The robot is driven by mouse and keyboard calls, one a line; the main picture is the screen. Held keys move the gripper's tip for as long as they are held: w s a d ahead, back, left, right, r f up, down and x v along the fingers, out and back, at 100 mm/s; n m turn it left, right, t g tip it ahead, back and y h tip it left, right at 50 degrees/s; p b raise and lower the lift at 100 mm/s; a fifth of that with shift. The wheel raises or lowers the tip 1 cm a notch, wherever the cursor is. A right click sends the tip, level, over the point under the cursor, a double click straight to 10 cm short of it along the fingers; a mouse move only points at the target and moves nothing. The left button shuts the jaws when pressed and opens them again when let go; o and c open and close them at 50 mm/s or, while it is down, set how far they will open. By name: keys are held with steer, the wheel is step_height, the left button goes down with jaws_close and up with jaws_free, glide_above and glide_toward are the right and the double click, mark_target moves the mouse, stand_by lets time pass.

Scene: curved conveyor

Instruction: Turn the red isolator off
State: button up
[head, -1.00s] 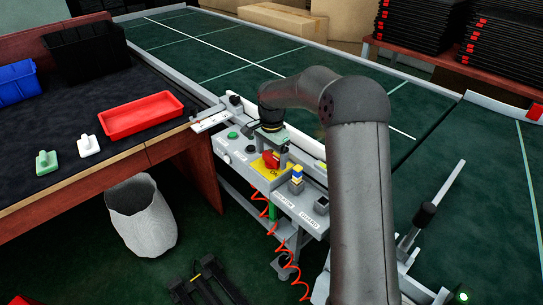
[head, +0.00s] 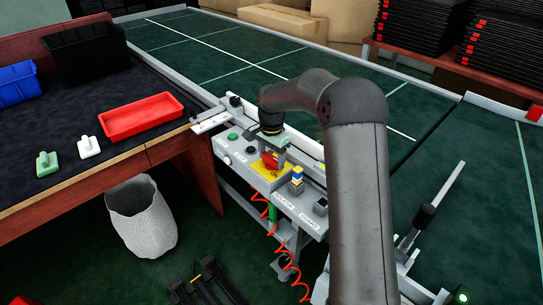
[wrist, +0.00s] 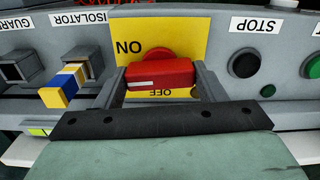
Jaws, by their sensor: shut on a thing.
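The red isolator handle (wrist: 160,76) lies crosswise in the wrist view, with a pale mark on its left half. It sits on a yellow plate (wrist: 190,28) lettered ON above and OFF below, upside down in this view. My gripper (wrist: 157,88) has one grey finger at each end of the handle and is shut on it. In the head view the red handle (head: 270,160) shows under my gripper (head: 272,153), which partly hides it. The handle's underside and pivot are mostly hidden.
Left of the handle in the wrist view is a blue, yellow and white key block (wrist: 62,87) by the ISOLATOR label. A black button (wrist: 244,63) and a green button (wrist: 314,66) are to the right. A red coiled cable (head: 285,245) hangs below the panel.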

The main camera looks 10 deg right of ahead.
steer(key=n+p, duration=0.1)
steer(key=n, duration=0.3)
steer(key=shift+r, duration=0.1)
steer(key=n+p, duration=0.1)
steer(key=n, duration=0.3)
steer(key=shift+n, duration=0.3)
steer(key=n+p, duration=0.1)
steer(key=n, duration=0.3)
steer(key=shift+n+p, duration=0.55)
steer(key=shift+n, duration=1.55)
steer(key=o, duration=1)
